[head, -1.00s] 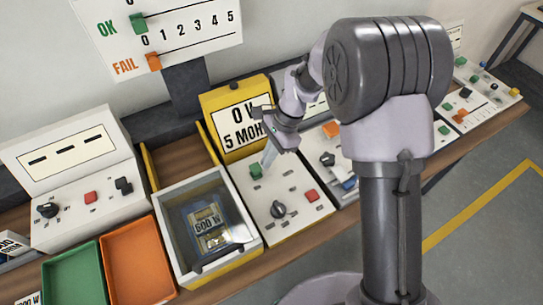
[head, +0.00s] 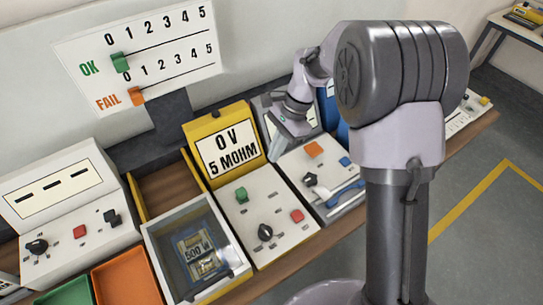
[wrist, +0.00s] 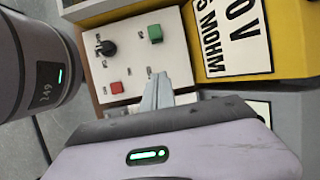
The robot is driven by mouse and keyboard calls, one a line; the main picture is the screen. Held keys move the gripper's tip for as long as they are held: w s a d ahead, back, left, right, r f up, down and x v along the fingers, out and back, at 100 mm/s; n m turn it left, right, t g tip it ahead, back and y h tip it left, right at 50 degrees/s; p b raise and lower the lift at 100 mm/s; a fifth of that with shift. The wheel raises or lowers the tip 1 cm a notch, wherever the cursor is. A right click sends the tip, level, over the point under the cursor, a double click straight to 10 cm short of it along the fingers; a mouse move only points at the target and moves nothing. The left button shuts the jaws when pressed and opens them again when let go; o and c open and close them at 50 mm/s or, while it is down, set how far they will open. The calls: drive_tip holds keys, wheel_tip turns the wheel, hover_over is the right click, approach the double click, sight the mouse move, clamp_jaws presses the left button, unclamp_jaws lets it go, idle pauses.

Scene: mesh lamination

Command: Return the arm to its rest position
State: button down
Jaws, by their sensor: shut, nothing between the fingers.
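My gripper (head: 289,132) is raised at the back of the bench, to the right of the yellow 0 V 5 MOHM tester (head: 226,146). In the wrist view the fingers (wrist: 157,92) are together with nothing between them. They show against the tester's white panel (wrist: 122,45), which has a green button, a red button and a black knob.
Green (head: 66,296) and orange (head: 126,284) trays lie front left. A white panel (head: 325,170) with a blue tool lies below my gripper. The floor at right is clear.

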idle(0.4)
drive_tip(key=s+d+r+n+t+b, duration=0.3)
drive_tip(key=s+d+r, duration=0.25)
drive_tip(key=r, duration=0.45)
drive_tip(key=s+d+r+n+t+h+b, duration=0.1)
drive_tip(key=s+d+n+t+b, duration=0.2)
drive_tip(key=s, duration=1.3)
drive_tip(key=shift+s+d+n+t+h, duration=0.3)
drive_tip(key=shift+d+n+t, duration=0.1)
drive_tip(key=shift+d+t, duration=0.65)
